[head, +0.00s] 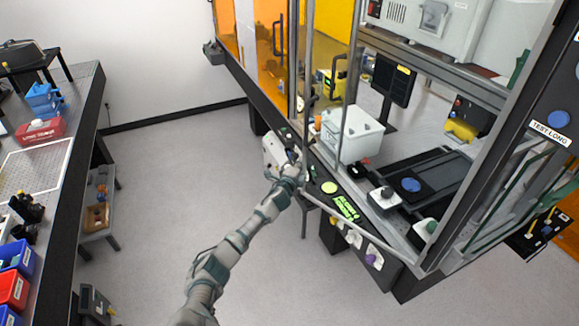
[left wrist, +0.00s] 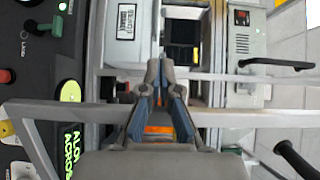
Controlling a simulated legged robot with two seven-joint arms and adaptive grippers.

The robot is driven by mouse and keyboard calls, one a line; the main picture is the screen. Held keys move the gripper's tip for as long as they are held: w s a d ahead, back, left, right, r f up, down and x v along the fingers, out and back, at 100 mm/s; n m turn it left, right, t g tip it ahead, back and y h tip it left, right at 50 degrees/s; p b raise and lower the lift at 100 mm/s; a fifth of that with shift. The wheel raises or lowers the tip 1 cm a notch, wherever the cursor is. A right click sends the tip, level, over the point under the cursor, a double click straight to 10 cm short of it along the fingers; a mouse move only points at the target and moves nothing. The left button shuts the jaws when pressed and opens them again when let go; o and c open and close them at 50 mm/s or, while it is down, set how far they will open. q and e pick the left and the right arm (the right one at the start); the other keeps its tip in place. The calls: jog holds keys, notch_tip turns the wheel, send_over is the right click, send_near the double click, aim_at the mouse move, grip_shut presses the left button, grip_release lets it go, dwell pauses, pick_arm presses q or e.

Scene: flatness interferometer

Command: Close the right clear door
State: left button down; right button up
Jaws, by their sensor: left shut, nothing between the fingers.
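The right clear door (head: 307,90) is a see-through panel in a thin grey metal frame at the front of the enclosure. It appears ajar: its lower rail runs in front of the black control ledge. A black handle (head: 338,76) shows near its upright edge. My left gripper (head: 291,157) is at the lower end of that edge. In the left wrist view my left gripper (left wrist: 162,85) has its fingers together and empty, beside a grey rail (left wrist: 245,117). I cannot tell whether it touches the frame. My right gripper is in neither view.
The control ledge (head: 330,188) carries green lettering and knobs. Inside stand a white housing (head: 352,136) and a dark stage (head: 430,172). An orange door (head: 262,50) is at the left. A workbench (head: 62,130) stands far left; the floor between is clear.

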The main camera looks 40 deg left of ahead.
pick_arm(q)
jog(key=s+a+f+h, duration=0.1)
jog(key=s+a+f, duration=0.15)
jog(key=s, duration=0.75)
jog(key=m+h+b, duration=0.1)
jog(key=m+h, duration=0.3)
jog(key=h, duration=0.1)
send_near(308, 170)
jog(key=shift+t, duration=0.3)
jog(key=w+p, duration=0.1)
jog(key=w, duration=0.4)
jog(key=shift+w+d+f+p, duration=0.2)
jog(key=shift+p, duration=0.15)
jog(key=shift+w+d+f, duration=0.1)
jog(key=shift+w+d, duration=0.05)
jog(key=shift+w, duration=0.45)
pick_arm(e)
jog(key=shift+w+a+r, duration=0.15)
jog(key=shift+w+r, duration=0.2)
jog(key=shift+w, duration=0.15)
